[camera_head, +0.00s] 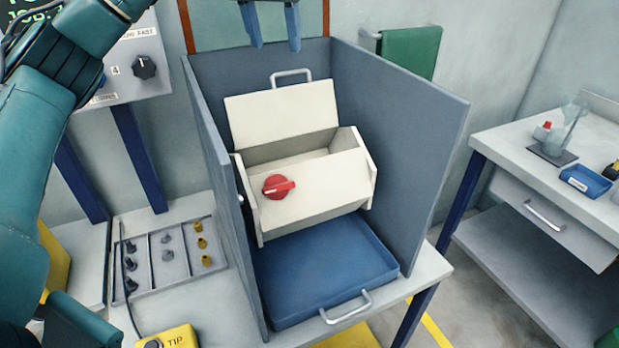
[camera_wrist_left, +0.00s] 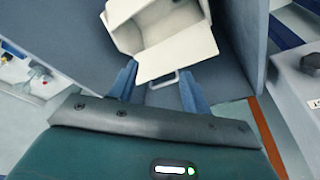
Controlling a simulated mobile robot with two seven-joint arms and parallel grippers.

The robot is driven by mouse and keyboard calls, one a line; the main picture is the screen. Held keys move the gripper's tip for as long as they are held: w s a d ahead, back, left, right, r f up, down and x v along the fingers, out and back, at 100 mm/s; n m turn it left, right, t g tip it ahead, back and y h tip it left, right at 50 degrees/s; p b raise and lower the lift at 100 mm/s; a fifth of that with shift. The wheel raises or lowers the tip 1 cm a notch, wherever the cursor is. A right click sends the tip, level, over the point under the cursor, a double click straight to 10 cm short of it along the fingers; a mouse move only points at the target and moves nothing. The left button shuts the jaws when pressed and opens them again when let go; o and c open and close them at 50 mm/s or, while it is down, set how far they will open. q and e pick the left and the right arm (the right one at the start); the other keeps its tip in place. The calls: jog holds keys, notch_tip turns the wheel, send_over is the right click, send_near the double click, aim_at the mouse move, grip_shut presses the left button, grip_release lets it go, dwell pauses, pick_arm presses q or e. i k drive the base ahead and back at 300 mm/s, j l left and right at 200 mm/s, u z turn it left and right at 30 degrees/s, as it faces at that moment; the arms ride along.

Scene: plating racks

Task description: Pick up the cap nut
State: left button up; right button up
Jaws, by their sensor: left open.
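A shallow grey tray (camera_head: 147,290) with divided rows lies at the left of the bench in the head view. It holds small dark parts (camera_head: 131,266), grey parts (camera_head: 167,255) and brass-yellow parts (camera_head: 201,243). The parts are too small for me to tell which is a cap nut. My left gripper (camera_head: 272,42) is at the top of the head view, above the back of the grey-blue booth and away from the tray. Its blue fingers are apart, with nothing between them; the left wrist view shows this gripper (camera_wrist_left: 158,90) too. My right gripper is not seen.
A cream bin with a raised lid (camera_head: 280,109) and red knob (camera_head: 278,187) stands inside the walled booth (camera_head: 400,130). A blue tray (camera_head: 325,268) sits below it. A yellow TIP box (camera_head: 172,338) is near the front. A side table (camera_head: 510,150) is at right.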

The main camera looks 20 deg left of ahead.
aim_at(168, 254)
jog(key=k, duration=1)
